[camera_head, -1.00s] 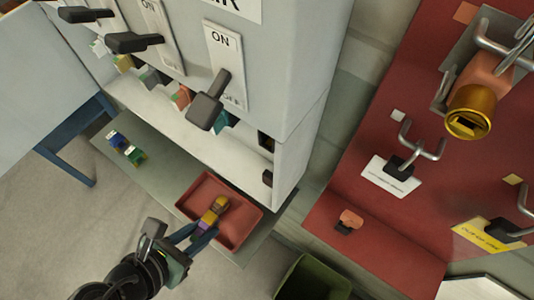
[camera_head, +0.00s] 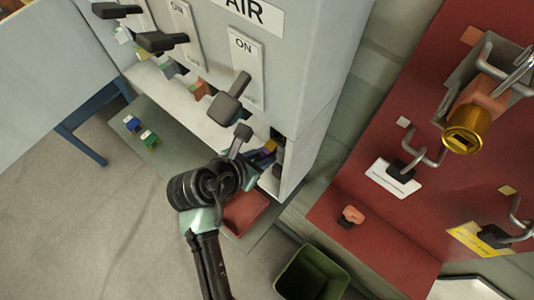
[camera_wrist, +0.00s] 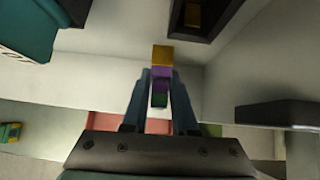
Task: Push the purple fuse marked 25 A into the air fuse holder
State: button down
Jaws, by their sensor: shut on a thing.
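The purple fuse (camera_wrist: 160,75) shows in the wrist view with a yellow end pointing away from me and a green part nearer. My gripper (camera_wrist: 161,88) is shut on it, with one finger on each side. In the head view the fuse (camera_head: 266,153) is at the cabinet's lower opening, partly hidden by my arm. The dark recessed fuse holder (camera_wrist: 202,20), with a brassy piece inside, lies above and right of the fuse in the wrist view, apart from it. Its marking cannot be read. The 25 A mark is not legible.
A red tray (camera_head: 243,212) is below. Blue and green fuses (camera_head: 140,131) lie on the shelf at left. A dark block (camera_wrist: 279,113) juts out right in the wrist view.

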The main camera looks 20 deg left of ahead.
jog(key=shift+w+d+r, duration=0.1)
jog(key=shift+w+d, duration=0.1)
jog(key=shift+w, duration=0.25)
jog(key=shift+w+d+r, duration=0.1)
jog(key=shift+w+d, duration=0.1)
jog(key=shift+w, duration=0.25)
jog(key=shift+s+a+f, duration=0.1)
jog(key=shift+s+f, duration=0.05)
jog(key=shift+f, duration=0.45)
jog(key=shift+s+f, duration=0.1)
jog(key=shift+f, duration=0.45)
jog(key=shift+f+p, duration=0.1)
jog(key=shift+p, duration=0.8)
jog(key=shift+f, duration=0.45)
jog(key=shift+f, duration=0.2)
jog(key=c, duration=0.7)
grip_release()
jog(key=shift+f+b, duration=0.2)
jog(key=shift+b, duration=0.35)
